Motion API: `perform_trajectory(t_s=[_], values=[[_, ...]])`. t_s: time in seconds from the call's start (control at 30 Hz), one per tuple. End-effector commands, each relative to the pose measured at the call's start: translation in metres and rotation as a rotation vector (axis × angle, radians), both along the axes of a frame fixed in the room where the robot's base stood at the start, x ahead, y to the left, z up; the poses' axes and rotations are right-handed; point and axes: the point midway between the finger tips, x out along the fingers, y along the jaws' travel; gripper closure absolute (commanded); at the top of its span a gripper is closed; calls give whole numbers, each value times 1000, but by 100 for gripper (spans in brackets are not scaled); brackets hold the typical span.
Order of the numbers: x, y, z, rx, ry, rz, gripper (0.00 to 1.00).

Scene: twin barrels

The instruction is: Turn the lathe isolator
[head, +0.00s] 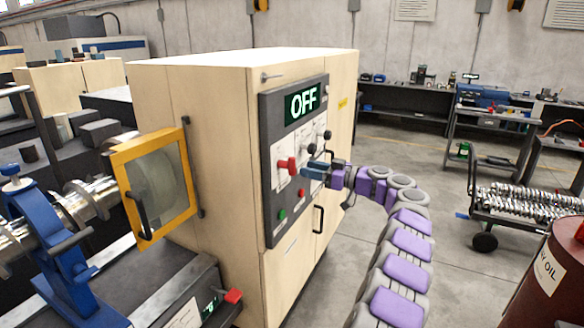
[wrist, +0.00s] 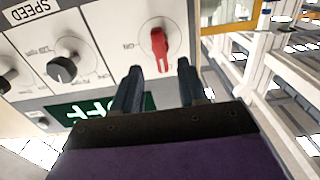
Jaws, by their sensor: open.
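The lathe isolator is a red handle (head: 288,165) on a white plate of the dark control panel (head: 266,100), under a lit display (head: 302,103) reading OFF. In the wrist view the red handle (wrist: 160,46) shows just beyond my fingertips, roughly centred between them, pointing towards me in the picture, with an ON mark at its left. My gripper (head: 308,169) is at the panel, just right of the handle. In the wrist view my gripper (wrist: 160,72) has two dark fingers apart with nothing between them. Whether they touch the handle I cannot tell.
Black knobs, including a speed knob (wrist: 63,68), sit beside the handle. A green button (head: 282,215) and red button (head: 301,193) are below. A yellow-framed guard (head: 128,195) stands left. A cart (head: 518,195) and red oil barrel (head: 550,275) are right; some floor between is clear.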

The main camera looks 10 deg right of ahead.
Motion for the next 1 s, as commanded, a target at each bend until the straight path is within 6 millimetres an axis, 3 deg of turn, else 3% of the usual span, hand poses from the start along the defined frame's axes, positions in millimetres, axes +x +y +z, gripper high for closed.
perform_trajectory(t_s=[0.33,0.8,1.0], values=[[33,46,-1,-2,3,2,57],[40,56,0,2,1,0,57],[40,56,0,2,1,1,76]])
